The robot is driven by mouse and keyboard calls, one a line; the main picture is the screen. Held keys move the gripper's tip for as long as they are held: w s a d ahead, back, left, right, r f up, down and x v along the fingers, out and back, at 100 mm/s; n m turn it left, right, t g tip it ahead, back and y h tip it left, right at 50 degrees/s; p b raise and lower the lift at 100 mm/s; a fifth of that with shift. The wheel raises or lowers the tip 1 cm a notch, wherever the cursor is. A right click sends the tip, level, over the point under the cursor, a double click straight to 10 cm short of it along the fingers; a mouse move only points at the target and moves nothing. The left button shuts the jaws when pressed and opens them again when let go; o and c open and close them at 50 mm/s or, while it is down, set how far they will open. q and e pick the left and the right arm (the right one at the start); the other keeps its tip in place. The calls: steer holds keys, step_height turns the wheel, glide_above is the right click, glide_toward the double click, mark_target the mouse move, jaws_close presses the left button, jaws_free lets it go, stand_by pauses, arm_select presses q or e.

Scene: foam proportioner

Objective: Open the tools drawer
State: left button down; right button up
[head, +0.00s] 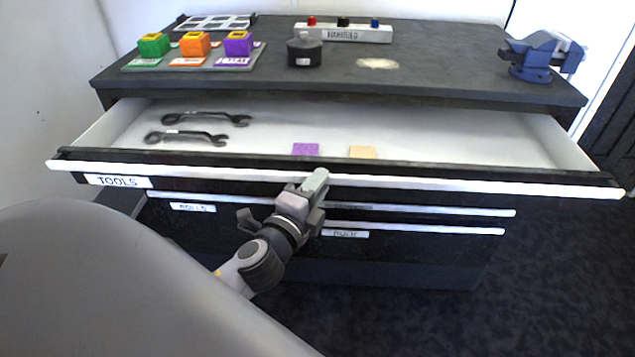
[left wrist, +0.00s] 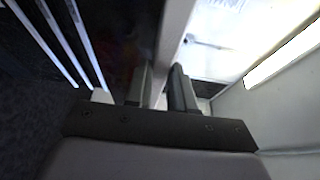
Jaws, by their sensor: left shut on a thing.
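The tools drawer (head: 450,170) is the top drawer of the dark cabinet and stands pulled well out, its white interior showing. Its label "TOOLS" (head: 118,182) is at the left of the front. My left gripper (head: 314,184) is at the middle of the drawer front, shut on the pale handle bar (head: 200,171) along it. In the left wrist view, the handle bar (left wrist: 176,35) runs down between the two fingers (left wrist: 160,92). The exact contact is dark there. My right gripper is not in view.
Inside the drawer lie two wrenches (head: 186,137), a purple square (head: 305,149) and a tan square (head: 363,152). Shut drawers with pale handles (head: 420,228) are below. The worktop (head: 430,65) holds coloured blocks (head: 195,43), a black cylinder (head: 305,50) and a blue vise (head: 540,55).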

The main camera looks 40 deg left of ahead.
arm_select(q)
steer(key=c, duration=1)
jaws_free()
steer(key=shift+o, duration=0.2)
steer(key=s+d+b, duration=0.1)
steer(key=s, duration=0.6)
